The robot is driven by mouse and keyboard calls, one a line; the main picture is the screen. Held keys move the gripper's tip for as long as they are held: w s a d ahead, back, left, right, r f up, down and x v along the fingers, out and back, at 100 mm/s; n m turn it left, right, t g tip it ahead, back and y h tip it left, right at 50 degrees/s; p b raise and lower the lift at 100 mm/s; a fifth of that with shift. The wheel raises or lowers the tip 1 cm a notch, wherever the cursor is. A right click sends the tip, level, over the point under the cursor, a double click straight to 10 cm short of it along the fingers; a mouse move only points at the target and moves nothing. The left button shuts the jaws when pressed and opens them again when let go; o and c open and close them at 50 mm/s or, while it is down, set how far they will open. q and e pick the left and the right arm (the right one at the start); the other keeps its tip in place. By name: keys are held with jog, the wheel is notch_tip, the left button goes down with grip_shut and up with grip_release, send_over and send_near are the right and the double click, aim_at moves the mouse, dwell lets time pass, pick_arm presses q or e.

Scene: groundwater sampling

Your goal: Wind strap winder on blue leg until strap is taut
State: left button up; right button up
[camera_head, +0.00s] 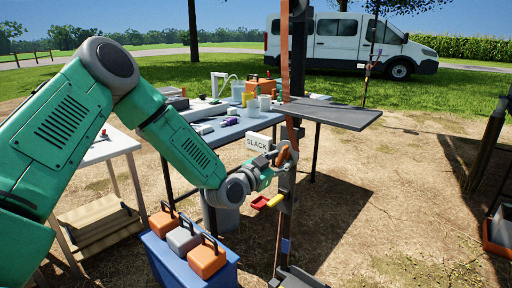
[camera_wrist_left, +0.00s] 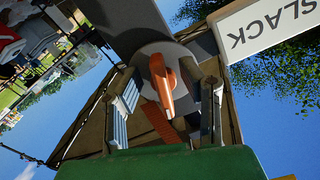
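The strap winder (camera_head: 285,153) sits on a dark upright leg (camera_head: 288,190), which has a blue band (camera_head: 286,245) low down. An orange strap (camera_head: 287,70) runs up the leg. A white sign reading SLACK (camera_head: 258,142) is beside the winder, and it also shows in the left wrist view (camera_wrist_left: 262,25). My left gripper (camera_head: 275,163) is at the winder. In the left wrist view, the winder's orange handle (camera_wrist_left: 162,82) stands before a grey disc, between my two open fingers. I see a gap on each side of it. My right gripper is not in view.
A blue crate (camera_head: 165,262) with several orange and grey cases stands below my left arm. A table (camera_head: 230,128) with bottles and buckets is behind. Red and yellow handles (camera_head: 268,202) stick out below the gripper. Bare ground lies to the right.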

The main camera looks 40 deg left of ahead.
pick_arm(q)
jog(key=shift+d, duration=0.15)
jog(key=shift+c, duration=0.3)
grip_shut()
jog(key=shift+a+f, duration=0.1)
jog(key=shift+a, duration=0.15)
jog(key=m+p, duration=0.1)
jog(key=m, duration=0.2)
jog(key=shift+r+p, duration=0.2)
jog(key=shift+p, duration=0.2)
jog(key=m, duration=0.4)
jog(key=shift+a+p, duration=0.1)
jog(key=shift+p, duration=0.25)
jog(key=m, duration=0.3)
jog(key=shift+s+a+m, duration=0.1)
jog(key=shift+a+m, duration=0.05)
jog(key=shift+m, duration=0.15)
jog(key=shift+o, duration=0.3)
grip_release()
jog(key=shift+r, duration=0.1)
